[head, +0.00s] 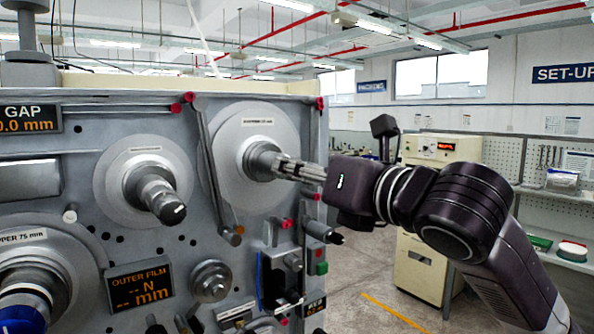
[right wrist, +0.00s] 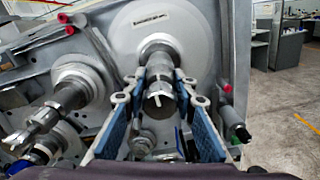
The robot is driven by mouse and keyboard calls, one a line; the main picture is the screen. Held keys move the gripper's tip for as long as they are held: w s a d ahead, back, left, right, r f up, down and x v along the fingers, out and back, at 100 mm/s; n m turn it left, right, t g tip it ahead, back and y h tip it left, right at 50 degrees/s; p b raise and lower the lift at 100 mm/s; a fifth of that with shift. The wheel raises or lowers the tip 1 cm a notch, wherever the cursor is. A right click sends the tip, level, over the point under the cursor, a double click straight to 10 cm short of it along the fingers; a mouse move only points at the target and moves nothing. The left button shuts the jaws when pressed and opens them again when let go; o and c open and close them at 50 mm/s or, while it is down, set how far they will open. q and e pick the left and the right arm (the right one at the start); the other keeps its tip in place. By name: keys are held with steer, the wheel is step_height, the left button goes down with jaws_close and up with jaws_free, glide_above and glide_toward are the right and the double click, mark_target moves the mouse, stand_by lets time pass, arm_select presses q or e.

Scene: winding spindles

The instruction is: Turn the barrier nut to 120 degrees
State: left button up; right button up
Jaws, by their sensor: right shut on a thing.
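The barrier nut (right wrist: 158,103) appears to be the grey metal end piece of the upper right spindle (right wrist: 158,52), which sticks out from a large pale disc (head: 232,165). The disc's label is too small to read surely. A short white mark shows on the nut's end face in the right wrist view. My right gripper (head: 297,169) reaches in from the right, in line with the spindle. In the right wrist view its blue-padded fingers (right wrist: 161,98) are on either side of the nut, shut on it. In the head view the fingers largely hide the nut. My left gripper is not seen.
A second spindle (head: 158,197) juts out to the left. A small clamp-like unit (head: 283,275) and a dark-tipped pin (head: 322,233) sit below the gripper. Open floor lies to the right.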

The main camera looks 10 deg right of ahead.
steer(key=m, duration=0.5)
steer(key=shift+m, duration=0.4)
steer(key=m, duration=0.5)
steer(key=shift+m, duration=0.3)
steer(key=m, duration=1.1)
steer(key=shift+m, duration=0.3)
steer(key=shift+f, duration=0.1)
steer(key=o, duration=1.2)
steer(key=shift+c, duration=0.2)
